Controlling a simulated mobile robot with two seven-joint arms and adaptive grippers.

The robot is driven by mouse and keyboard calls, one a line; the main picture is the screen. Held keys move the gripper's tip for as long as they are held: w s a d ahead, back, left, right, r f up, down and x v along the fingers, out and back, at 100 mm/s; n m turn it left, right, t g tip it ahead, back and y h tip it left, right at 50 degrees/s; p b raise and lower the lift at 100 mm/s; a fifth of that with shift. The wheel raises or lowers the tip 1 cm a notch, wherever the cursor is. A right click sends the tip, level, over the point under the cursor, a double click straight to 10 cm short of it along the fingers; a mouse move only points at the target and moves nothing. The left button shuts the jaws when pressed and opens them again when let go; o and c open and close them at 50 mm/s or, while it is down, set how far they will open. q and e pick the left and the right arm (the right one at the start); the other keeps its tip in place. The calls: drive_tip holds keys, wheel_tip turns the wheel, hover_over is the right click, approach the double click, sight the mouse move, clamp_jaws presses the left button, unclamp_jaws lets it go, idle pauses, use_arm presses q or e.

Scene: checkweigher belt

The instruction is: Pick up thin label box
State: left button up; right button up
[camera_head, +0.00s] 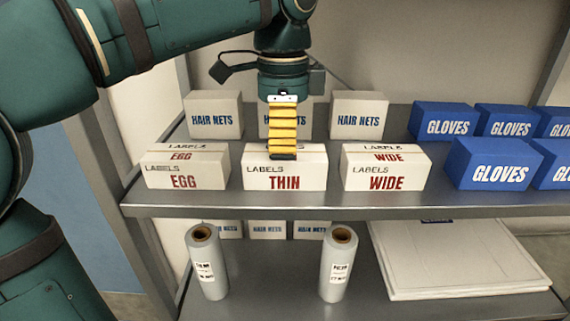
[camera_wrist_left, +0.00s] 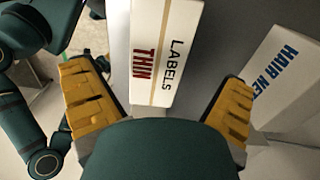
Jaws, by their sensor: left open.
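The thin label box (camera_head: 284,182) is a white carton with red "THIN" lettering, in the middle of the front row on the upper shelf. My left gripper (camera_head: 283,155) is above it, fingers pointing down and overlapping the box's top in the head view. In the left wrist view, the thin label box (camera_wrist_left: 156,52) lies between the two yellow fingers of my left gripper (camera_wrist_left: 158,105), with a gap on each side. The gripper is open and holds nothing. The head view cannot show whether the fingertips reach below the box's top. My right gripper is not in view.
The egg label box (camera_head: 185,170) stands left and the wide label box (camera_head: 386,170) right, with narrow gaps. Hair net boxes (camera_head: 359,115) stand behind, also in the left wrist view (camera_wrist_left: 296,78). Blue glove boxes (camera_head: 490,165) stand right. Two film rolls (camera_head: 338,266) stand below.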

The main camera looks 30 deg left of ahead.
sight(285, 164)
use_arm(q)
drive_tip(key=f+b, duration=0.1)
drive_tip(key=f, duration=0.4)
drive_tip(key=shift+d+f, duration=0.15)
drive_tip(key=shift+d, duration=0.05)
drive_tip(key=c, duration=1.4)
